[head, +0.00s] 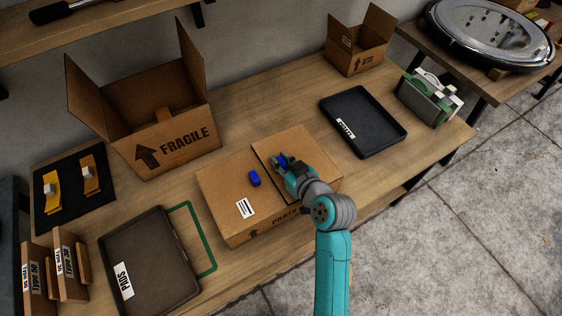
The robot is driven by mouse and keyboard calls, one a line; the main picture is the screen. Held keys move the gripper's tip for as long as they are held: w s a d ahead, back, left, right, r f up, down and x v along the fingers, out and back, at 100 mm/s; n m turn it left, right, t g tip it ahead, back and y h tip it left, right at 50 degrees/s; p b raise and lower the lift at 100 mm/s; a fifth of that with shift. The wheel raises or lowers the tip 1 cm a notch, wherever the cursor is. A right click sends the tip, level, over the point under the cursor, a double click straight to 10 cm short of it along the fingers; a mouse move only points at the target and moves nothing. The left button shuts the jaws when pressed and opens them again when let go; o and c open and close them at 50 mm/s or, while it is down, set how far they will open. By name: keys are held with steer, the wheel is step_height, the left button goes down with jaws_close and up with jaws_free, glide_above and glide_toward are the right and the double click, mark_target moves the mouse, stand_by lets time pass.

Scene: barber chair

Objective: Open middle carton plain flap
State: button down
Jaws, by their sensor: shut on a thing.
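The middle carton (240,228) is a brown box near the table's front edge, with lettering on its front that my arm partly covers. Its left flap (218,187) lies flat and carries a white barcode label and a blue tab (254,178). Its right flap (290,143) is plain, without a label, and a dark gap runs between the two flaps. My gripper (283,161) is over the plain flap near this gap, shut on a blue tab (283,158) there. My wrist hides the flap's near part. The flap looks flat or nearly so.
An open FRAGILE carton (185,140) stands behind left, and a small open carton (357,52) at the back. A black tray (362,122) lies to the right. A brown PADS tray (150,260) and green outline (208,245) are at the left front.

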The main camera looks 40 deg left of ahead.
steer(key=w+r+m, duration=0.1)
steer(key=r, duration=0.1)
steer(key=w+d+r+m+g+y, duration=0.1)
steer(key=r, duration=0.1)
steer(key=w+r+m+g, duration=0.1)
steer(key=r, duration=0.1)
steer(key=shift+w+d+r+m, duration=0.1)
steer(key=shift+w+d+m, duration=0.1)
steer(key=shift+m, duration=0.2)
steer(key=w+d+r+m+g+y, duration=0.2)
steer(key=w+d+r+m+y, duration=0.1)
steer(key=w+m, duration=0.3)
steer(key=shift+w+d+r+m+g, duration=0.3)
steer(key=shift+w+r, duration=0.3)
steer(key=shift+w, duration=0.45)
steer(key=c, duration=1)
jaws_free()
steer(key=shift+c, duration=0.2)
steer(key=d+r, duration=0.1)
steer(key=d, duration=1)
steer(key=shift+d, duration=0.4)
